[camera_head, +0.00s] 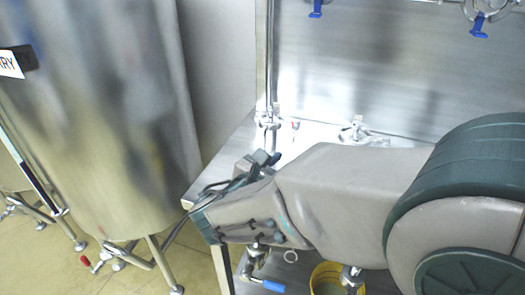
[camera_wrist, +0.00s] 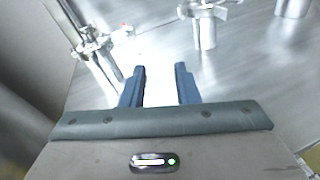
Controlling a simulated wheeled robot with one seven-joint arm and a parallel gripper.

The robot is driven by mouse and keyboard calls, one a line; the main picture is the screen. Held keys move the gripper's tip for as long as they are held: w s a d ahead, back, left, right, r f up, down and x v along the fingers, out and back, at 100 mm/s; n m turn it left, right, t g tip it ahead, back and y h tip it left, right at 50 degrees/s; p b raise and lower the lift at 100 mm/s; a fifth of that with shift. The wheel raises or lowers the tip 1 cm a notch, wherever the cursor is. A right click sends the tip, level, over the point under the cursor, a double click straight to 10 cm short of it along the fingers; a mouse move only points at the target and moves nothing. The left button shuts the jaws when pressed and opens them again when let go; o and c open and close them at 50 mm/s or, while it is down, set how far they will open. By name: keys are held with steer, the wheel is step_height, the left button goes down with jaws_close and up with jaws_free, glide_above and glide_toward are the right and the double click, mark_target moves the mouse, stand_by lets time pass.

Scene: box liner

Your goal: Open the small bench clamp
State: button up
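My gripper (camera_wrist: 160,70) is open and empty in the wrist view, its two blue fingers apart above the shiny metal bench. It also shows in the head view (camera_head: 267,158), partly hidden by my arm. A metal clamp fitting (camera_wrist: 93,47) sits around a vertical pipe, ahead and left of the fingers; it also shows in the head view (camera_head: 268,121). A second metal fitting with a clamp (camera_wrist: 205,12) stands on the bench ahead and right, seen in the head view too (camera_head: 355,130). I cannot tell which is the small bench clamp. The fingers touch neither.
A large steel tank (camera_head: 100,110) stands left of the bench (camera_head: 225,150). A yellow bucket (camera_head: 325,275) and a blue-handled valve (camera_head: 268,285) are low, below my arm. The bench surface between the two fittings is clear.

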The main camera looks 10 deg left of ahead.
mark_target(263, 134)
steer(key=a+n+t+y, duration=0.1)
steer(key=a, duration=0.1)
steer(key=s+a+n+t+y+b, duration=0.1)
steer(key=a+n, duration=0.1)
steer(key=a, duration=0.1)
steer(key=a+f+n+t+y, duration=0.1)
steer(key=a, duration=0.2)
steer(key=shift+s+a+n, duration=0.2)
steer(key=shift+n, duration=0.1)
steer(key=shift+w+a, duration=0.15)
steer(key=w, duration=0.4)
steer(key=w+d, duration=0.1)
steer(key=w, duration=0.4)
steer(key=w+d+b, duration=0.1)
steer(key=w, duration=0.3)
steer(key=shift+w, duration=0.15)
jaws_close()
